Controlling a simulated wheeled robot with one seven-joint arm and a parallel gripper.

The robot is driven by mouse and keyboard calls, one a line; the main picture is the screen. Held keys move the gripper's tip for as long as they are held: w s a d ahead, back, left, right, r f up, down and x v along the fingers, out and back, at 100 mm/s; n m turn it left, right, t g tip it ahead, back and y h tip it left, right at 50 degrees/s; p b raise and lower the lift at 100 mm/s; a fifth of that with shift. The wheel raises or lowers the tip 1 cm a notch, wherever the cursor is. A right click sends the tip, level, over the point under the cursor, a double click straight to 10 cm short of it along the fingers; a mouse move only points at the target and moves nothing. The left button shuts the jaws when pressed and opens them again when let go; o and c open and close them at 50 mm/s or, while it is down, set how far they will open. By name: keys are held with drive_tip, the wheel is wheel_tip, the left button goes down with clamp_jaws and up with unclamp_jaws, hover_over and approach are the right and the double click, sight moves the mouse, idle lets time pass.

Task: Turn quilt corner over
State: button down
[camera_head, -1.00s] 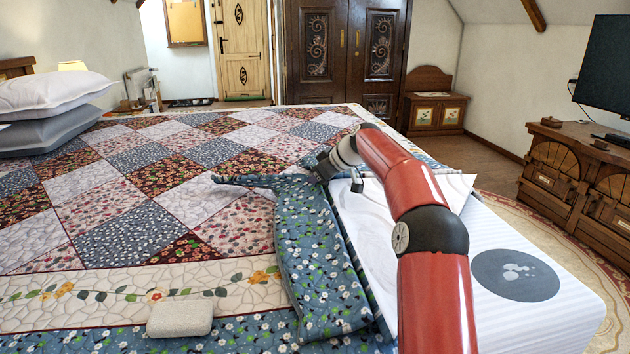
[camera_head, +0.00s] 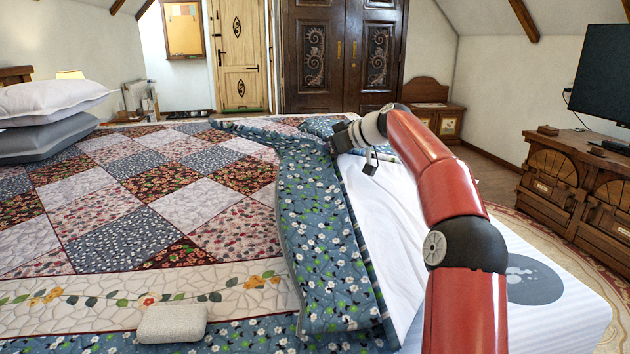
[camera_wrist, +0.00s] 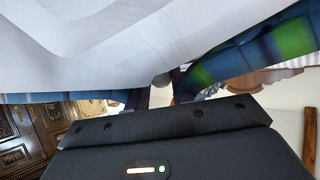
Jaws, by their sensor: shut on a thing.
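The patchwork quilt (camera_head: 120,215) covers most of the bed. Its right side is folded back, with the blue flowered underside (camera_head: 320,235) facing up in a long strip. White sheet (camera_head: 385,225) shows to the right of the fold. My gripper (camera_head: 334,140) is at the far end of the folded strip, shut on the quilt, with the fingertips mostly hidden in the cloth. In the wrist view white cloth (camera_wrist: 130,40) fills the top, and blue-green cloth (camera_wrist: 265,50) runs down to the fingertips (camera_wrist: 165,82).
A pale rounded block (camera_head: 172,323) lies on the quilt's near border. Pillows (camera_head: 50,105) are stacked at the left. A white mattress side with a dark oval patch (camera_head: 530,280) is at the right. A wooden cabinet (camera_head: 575,190) with a television stands beyond open floor.

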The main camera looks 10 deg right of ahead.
drive_tip(key=shift+t+y, duration=0.6)
drive_tip(key=r, duration=0.1)
drive_tip(key=s+d+r, duration=0.1)
drive_tip(key=r, duration=0.1)
drive_tip(key=s+d+r+b, duration=0.1)
drive_tip(key=r, duration=0.1)
drive_tip(key=c, duration=1.2)
unclamp_jaws()
drive_tip(key=b+v, duration=0.1)
drive_tip(key=v, duration=0.6)
drive_tip(key=shift+s+d, duration=0.2)
drive_tip(key=shift+d, duration=0.05)
